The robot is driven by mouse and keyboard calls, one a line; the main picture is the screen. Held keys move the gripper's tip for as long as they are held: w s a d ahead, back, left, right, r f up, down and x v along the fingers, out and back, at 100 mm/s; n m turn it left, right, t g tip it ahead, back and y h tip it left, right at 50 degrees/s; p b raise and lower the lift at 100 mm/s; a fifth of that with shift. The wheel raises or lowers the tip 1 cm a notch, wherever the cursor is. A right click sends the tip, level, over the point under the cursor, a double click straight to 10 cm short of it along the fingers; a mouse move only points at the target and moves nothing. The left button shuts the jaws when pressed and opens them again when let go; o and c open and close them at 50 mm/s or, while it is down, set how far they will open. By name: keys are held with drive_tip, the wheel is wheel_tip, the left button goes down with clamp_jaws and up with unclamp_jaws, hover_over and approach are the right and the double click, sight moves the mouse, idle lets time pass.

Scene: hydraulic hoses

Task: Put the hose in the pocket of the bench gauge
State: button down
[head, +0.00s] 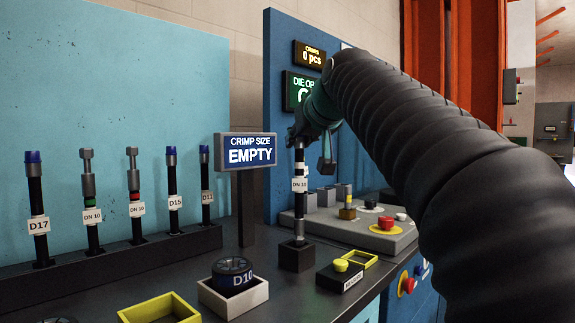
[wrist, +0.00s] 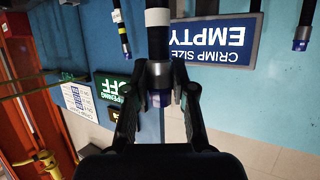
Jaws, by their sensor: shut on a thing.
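A black hose (head: 299,205) with a white DN 10 label hangs upright from my gripper (head: 304,137). My gripper is shut on its upper metal fitting; the wrist view shows the fingers (wrist: 158,95) on either side of that fitting. The hose's lower silver end is at the top of a small black block (head: 297,257) on the bench, which looks like the gauge pocket. I cannot tell whether the end is inside it or just above. The gauge sign (head: 248,149) beside it reads CRIMP SIZE EMPTY.
A black rack (head: 110,258) at left holds several upright hoses. In front are a D10 die (head: 233,272) in a white-edged tray, a yellow-edged tray (head: 160,306) and a small yellow-button box (head: 340,277). A grey control panel (head: 345,230) with a red button stands behind right.

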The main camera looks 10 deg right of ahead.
sight(300, 159)
drive_tip(key=shift+w+a+f, duration=0.15)
drive_tip(key=shift+w+f, duration=0.2)
drive_tip(key=shift+w, duration=0.05)
wheel_tip(300, 159, down, 4)
drive_tip(key=b, duration=0.4)
drive_tip(key=shift+s, duration=0.1)
drive_tip(key=shift+f, duration=0.1)
drive_tip(key=c, duration=1)
unclamp_jaws()
drive_tip(key=shift+o, duration=0.2)
drive_tip(key=shift+s+r, duration=0.15)
drive_tip(key=shift+r, duration=0.1)
drive_tip(key=v, duration=1.1)
drive_tip(key=shift+s, duration=0.25)
drive_tip(key=shift+r, duration=0.1)
